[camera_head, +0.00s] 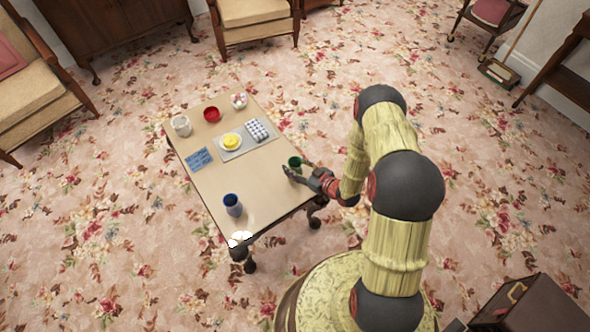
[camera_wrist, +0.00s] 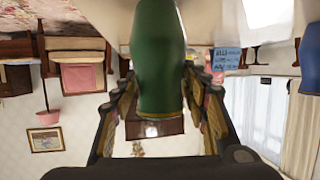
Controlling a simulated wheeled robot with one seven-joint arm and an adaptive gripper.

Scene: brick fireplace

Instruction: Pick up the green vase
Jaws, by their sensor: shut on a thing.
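The green vase (camera_head: 295,162) is at the right edge of the small table (camera_head: 262,185) in the head view. In the wrist view the green vase (camera_wrist: 160,55) fills the upper middle, between the fingers. My gripper (camera_head: 296,174) reaches in from the right, and its fingers also show in the wrist view (camera_wrist: 160,95), shut on the vase. The vase's lower part is partly hidden by my gripper in the head view, so I cannot tell whether it touches the tabletop.
On the table are a blue cup (camera_head: 232,205), a blue card (camera_head: 198,159), a yellow item (camera_head: 231,141) on a tray, a white block of rounded things (camera_head: 257,130), a red bowl (camera_head: 211,114), a white mug (camera_head: 181,125) and a bowl of eggs (camera_head: 239,101). The front middle of the tabletop is bare.

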